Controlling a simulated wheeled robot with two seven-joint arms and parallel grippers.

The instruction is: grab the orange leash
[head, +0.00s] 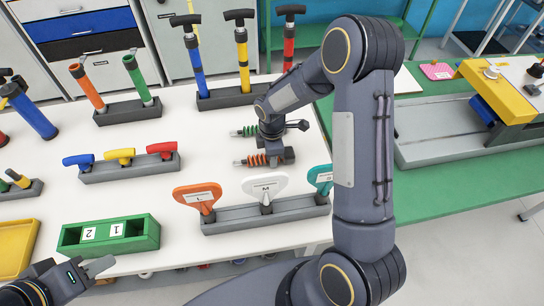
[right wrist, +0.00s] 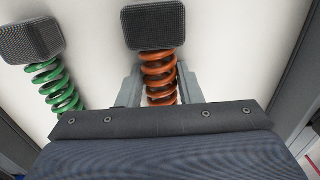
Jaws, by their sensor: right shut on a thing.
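The orange leash (head: 256,160) is a coiled orange cord beside a similar green coil on the white table in the head view. In the right wrist view the orange leash (right wrist: 160,76) ends in a dark textured block (right wrist: 153,26) and passes between my fingers. My right gripper (right wrist: 163,88) is shut on the orange coil, with one grey finger along each side. The coil's lower end is hidden behind the gripper body. My left gripper (head: 96,268) is at the lower left, near the green box and away from the leash; its jaw opening is unclear.
The green coil (right wrist: 55,85) lies close to the left of my right gripper. A rack with orange, white and teal paddle shapes (head: 270,212) stands in front of it. Pumps in a dark stand (head: 238,98) are behind. A green box (head: 110,233) stands at the front left.

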